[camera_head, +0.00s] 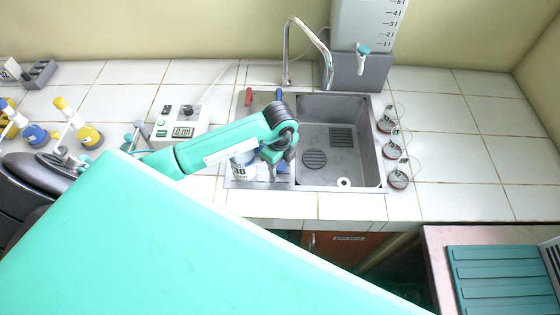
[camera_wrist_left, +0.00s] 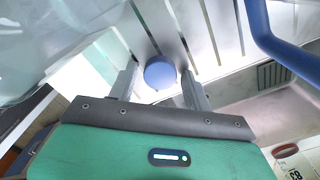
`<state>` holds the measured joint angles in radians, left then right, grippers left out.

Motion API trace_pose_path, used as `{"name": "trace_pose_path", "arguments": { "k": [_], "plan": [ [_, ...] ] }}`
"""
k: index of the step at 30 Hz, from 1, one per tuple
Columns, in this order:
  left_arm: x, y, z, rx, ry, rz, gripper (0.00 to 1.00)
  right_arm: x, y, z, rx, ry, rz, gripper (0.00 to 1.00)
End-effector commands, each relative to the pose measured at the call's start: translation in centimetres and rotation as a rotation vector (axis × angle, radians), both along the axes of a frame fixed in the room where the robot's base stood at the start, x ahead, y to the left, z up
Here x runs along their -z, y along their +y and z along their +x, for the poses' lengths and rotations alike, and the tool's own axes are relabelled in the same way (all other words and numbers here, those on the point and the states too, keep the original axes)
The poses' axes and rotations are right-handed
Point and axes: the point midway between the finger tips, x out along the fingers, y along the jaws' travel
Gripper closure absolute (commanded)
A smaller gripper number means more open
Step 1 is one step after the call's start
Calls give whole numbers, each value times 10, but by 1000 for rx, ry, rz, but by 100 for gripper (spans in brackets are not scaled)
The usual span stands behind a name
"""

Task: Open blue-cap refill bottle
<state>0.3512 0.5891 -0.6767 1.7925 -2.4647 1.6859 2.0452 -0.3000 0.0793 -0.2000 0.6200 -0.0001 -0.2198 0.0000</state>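In the left wrist view a round blue cap (camera_wrist_left: 160,73) is seen from above, over a ribbed pale surface. The bottle body beneath it is hidden. My left gripper (camera_wrist_left: 160,88) has its two fingers apart, one on each side of the cap, with a narrow gap visible. In the head view my left gripper (camera_head: 274,158) points down over the drainboard left of the basin. A white labelled container (camera_head: 242,166) stands right by it, partly covered by my arm; I cannot tell whether it bears the blue cap. My right gripper is not in view.
The sink (camera_head: 341,145) has a curved chrome faucet (camera_head: 287,55) and red (camera_head: 248,97) and blue (camera_head: 278,95) handles behind. A digital device (camera_head: 182,131) stands left. Several round wired items (camera_head: 398,179) line the right edge. The counter at right (camera_head: 450,170) is clear.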

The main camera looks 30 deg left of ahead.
Motion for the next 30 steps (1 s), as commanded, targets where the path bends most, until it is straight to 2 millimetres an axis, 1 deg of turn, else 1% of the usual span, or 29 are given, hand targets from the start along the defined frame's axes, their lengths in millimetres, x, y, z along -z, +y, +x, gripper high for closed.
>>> {"name": "trace_pose_path", "arguments": {
  "k": [8, 11, 13, 17, 24, 27, 30],
  "plan": [
    [-1, 0, 0, 0, 0, 0, 45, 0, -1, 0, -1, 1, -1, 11],
    [-5, 0, 0, 0, -1, 0, 45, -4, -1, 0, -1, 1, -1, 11],
    [-10, 0, 1, 0, -4, -1, 45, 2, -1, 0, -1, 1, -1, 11],
    [-32, 0, 2, 1, -7, 0, 45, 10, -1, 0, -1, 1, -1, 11],
    [-85, 0, 2, 1, -5, -1, 45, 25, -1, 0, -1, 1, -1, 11],
    [-102, 0, 1, 1, -4, 0, 45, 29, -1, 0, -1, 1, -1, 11],
    [-115, 0, 1, 0, -4, -1, 45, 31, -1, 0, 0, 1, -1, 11]
  ]
}}
